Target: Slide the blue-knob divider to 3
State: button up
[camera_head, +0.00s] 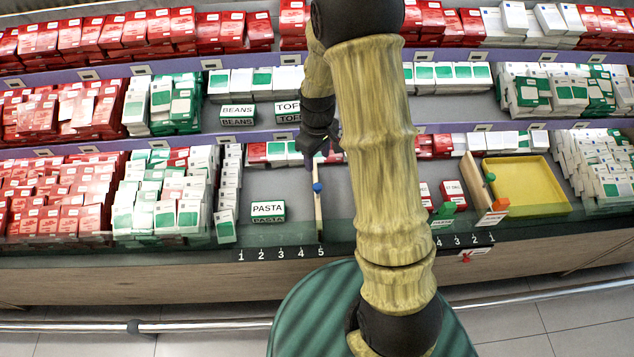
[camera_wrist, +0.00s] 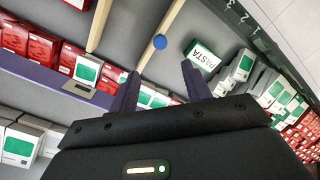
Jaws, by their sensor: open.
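The blue-knob divider (camera_head: 318,210) is a thin upright wooden strip on the lowest shelf. Its blue knob (camera_head: 318,187) is on its side, and its front end stands at the 5 of the left number scale (camera_head: 280,253). The 3 lies to its left. My gripper (camera_head: 322,157) is open above the back part of the divider. In the wrist view, the divider (camera_wrist: 169,22) and knob (camera_wrist: 160,41) lie just beyond the open fingers (camera_wrist: 160,68), with the divider's end near the left finger. I see nothing held between them.
A PASTA box (camera_head: 268,210) stands left of the divider, behind 2 and 3. Bare shelf lies between box and divider.

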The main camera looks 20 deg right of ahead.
aim_at(317, 186)
notch_tip(317, 186, down, 12)
jog(key=shift+f, duration=0.25)
dwell(0.3)
grip_shut()
